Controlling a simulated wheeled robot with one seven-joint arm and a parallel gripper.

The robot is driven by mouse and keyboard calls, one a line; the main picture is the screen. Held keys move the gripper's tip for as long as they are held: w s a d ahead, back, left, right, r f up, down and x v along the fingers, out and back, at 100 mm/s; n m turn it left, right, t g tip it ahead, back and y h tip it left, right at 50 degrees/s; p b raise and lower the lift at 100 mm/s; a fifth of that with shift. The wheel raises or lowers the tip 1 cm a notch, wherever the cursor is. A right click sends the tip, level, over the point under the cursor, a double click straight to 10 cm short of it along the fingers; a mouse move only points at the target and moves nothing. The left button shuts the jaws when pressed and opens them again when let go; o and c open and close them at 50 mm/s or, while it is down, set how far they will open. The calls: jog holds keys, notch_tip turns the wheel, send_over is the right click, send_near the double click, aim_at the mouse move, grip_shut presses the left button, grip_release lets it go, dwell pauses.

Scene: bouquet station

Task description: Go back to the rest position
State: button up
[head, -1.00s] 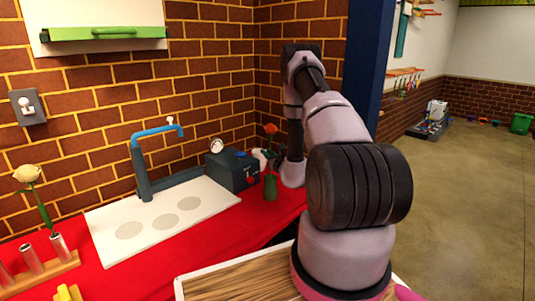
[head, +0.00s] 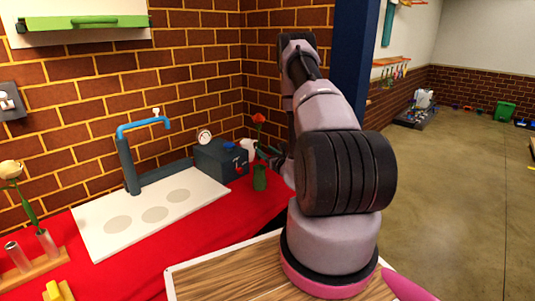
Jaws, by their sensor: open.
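In the head view, my gripper (head: 272,155) shows small and dark beside the green vase, at the far end of my arm. It is open, and the arm's links partly hide it. The green vase (head: 260,179) stands upright on the red-covered counter and holds a red flower (head: 259,119). I cannot tell whether the gripper touches the stem or is only close to it.
A dark box (head: 219,161) with a gauge stands left of the vase. A white board (head: 100,243) lies under a blue tap (head: 143,124). A wooden rack (head: 35,268) with metal tubes, one holding a pale rose (head: 11,171), is at left. Open floor (head: 470,200) lies right.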

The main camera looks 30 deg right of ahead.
jog(key=a+r+n+g+y, duration=0.1)
jog(key=a+r+n+y, duration=0.6)
jog(key=a+r, duration=0.5)
jog(key=s+a+r+n+g+y, duration=0.4)
jog(key=a+r+n+g, duration=0.1)
jog(key=a+r, duration=0.15)
jog(key=s+a+r+n+g+y, duration=0.4)
jog(key=s+a+r+n+g, duration=0.15)
jog(key=r, duration=0.25)
jog(key=s+a+r+n+g+h, duration=0.2)
jog(key=s+n+g+h, duration=0.15)
jog(key=s, duration=0.35)
jog(key=s+a+r+n+g+h, duration=0.2)
jog(key=s+n, duration=0.3)
jog(key=s, duration=0.2)
jog(key=s+d+r+n+t+h, duration=0.5)
jog(key=s+d+r+t+h, duration=0.1)
jog(key=s+d+r+h, duration=0.1)
jog(key=shift+d+h, duration=0.55)
jog(key=shift+d, duration=0.7)
jog(key=shift+s, duration=0.1)
